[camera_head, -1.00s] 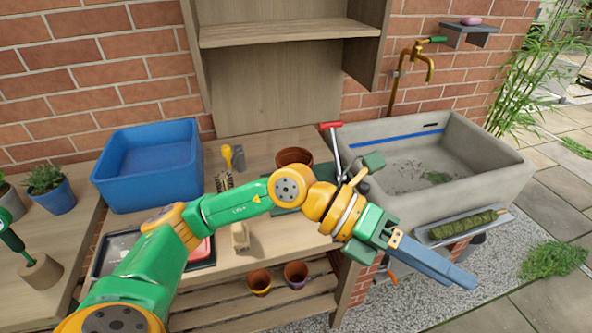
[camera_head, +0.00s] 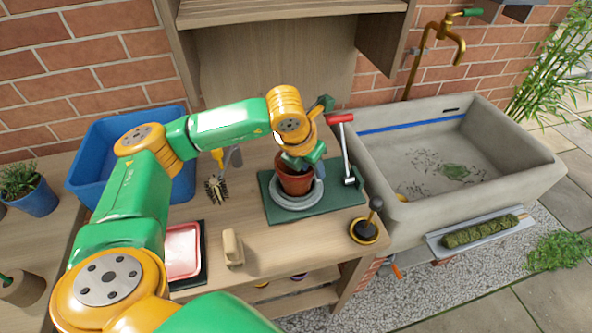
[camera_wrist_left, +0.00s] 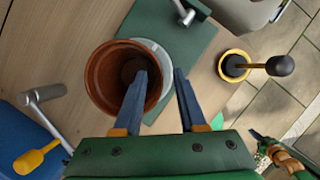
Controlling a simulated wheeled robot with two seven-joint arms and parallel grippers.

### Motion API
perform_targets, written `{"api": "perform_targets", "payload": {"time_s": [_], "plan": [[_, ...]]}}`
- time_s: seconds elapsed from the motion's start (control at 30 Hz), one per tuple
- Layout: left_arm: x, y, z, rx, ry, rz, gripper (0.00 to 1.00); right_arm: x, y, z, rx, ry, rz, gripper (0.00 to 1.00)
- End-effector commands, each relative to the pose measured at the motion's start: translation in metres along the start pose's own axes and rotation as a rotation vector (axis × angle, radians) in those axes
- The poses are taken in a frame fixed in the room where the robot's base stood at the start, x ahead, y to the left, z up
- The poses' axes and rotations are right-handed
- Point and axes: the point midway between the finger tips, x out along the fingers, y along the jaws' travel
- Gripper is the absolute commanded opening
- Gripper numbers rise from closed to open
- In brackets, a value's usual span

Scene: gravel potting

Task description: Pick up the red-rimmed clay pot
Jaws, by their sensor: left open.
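The clay pot (camera_head: 295,181) has a reddish-brown rim and stands upright on a round grey base (camera_head: 297,201) on a green board (camera_head: 342,197). In the left wrist view the pot (camera_wrist_left: 98,78) shows its open mouth and dark inside. My left gripper (camera_head: 306,160) is open at the pot, partly covering its rim in the head view. In the wrist view the left gripper (camera_wrist_left: 160,75) has one finger over the pot's mouth and the other outside its wall, on the right. I cannot tell whether either finger touches.
A red-handled lever (camera_head: 345,145) rises beside the pot on the right. A black-knobbed tool on a yellow-rimmed base (camera_head: 364,231) stands front right. A brush (camera_head: 216,188), a wooden block (camera_head: 233,247) and a blue tub (camera_head: 90,145) lie leftward. The stone sink (camera_head: 420,212) is right.

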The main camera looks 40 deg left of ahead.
Motion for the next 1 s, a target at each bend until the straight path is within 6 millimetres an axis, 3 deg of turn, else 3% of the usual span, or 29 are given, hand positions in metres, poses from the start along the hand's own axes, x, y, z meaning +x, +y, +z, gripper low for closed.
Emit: {"api": "perform_targets", "payload": {"time_s": [0.17,0.3,1.0], "plan": [[0.0005,-0.0004,0.0000,0.001,-0.001,-0.001,0.38,0.0008,0.0005,-0.0019,0.000,0.004,0.001,0.00],[0.0003,-0.0006,0.0001,0.001,-0.001,-0.002,0.00,0.0008,0.0006,-0.0022,0.000,0.005,0.001,0.00],[0.0002,-0.0009,0.0000,0.001,-0.001,-0.003,0.00,0.0008,0.0006,-0.0031,0.000,0.007,0.001,0.00]]}}
